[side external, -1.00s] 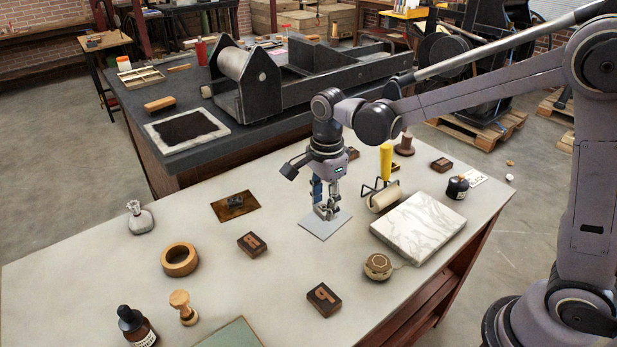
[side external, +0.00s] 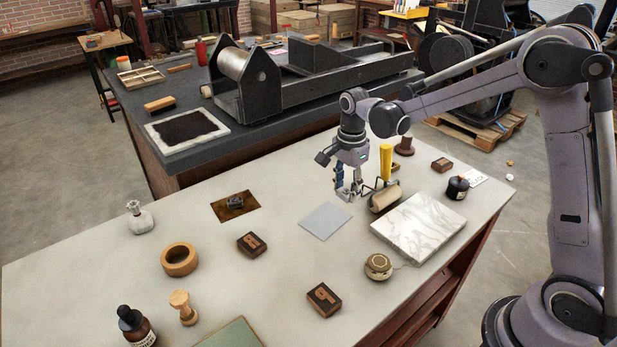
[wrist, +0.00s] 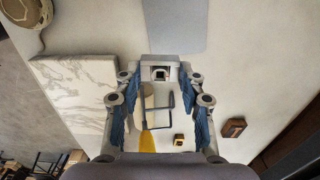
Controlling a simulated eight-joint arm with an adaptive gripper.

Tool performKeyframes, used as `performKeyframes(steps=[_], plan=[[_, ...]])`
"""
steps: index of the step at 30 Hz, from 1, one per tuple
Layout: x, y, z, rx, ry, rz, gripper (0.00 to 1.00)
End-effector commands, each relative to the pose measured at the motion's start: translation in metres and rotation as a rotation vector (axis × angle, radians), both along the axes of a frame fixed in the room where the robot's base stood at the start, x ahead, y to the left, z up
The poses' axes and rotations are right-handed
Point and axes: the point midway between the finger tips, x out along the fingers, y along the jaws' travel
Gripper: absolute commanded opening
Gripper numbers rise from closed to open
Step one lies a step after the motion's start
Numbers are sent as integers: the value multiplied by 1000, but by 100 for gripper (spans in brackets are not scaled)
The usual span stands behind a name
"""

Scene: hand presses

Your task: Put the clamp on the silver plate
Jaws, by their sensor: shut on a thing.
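The silver plate (side external: 325,221) is a flat pale grey sheet lying bare on the table. It also shows at the top of the wrist view (wrist: 175,22). My gripper (side external: 349,193) is past the plate's far right corner, close to the roller. In the wrist view its fingertips (wrist: 160,70) close around a small grey metal piece with a square dark opening (wrist: 160,74). This looks like the clamp, but the fingers hide most of it. A small dark block (side external: 236,201) sits on a brown copper plate (side external: 222,213) further left.
A roller (side external: 384,198) with a yellow handle (side external: 386,162) stands close by my gripper. A marble slab (side external: 420,226) lies to the right of the silver plate. Wooden letter blocks (side external: 252,244), a twine spool (side external: 378,266) and a wooden ring (side external: 179,259) stand around.

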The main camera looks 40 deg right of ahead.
Motion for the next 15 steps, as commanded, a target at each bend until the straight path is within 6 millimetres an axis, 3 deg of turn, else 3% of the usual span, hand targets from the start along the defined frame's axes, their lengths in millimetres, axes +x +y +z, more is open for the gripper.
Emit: performKeyframes(steps=[6,15], plan=[[18,33,-22,0,0,2,6],[23,42,-43,0,0,-1,6]])
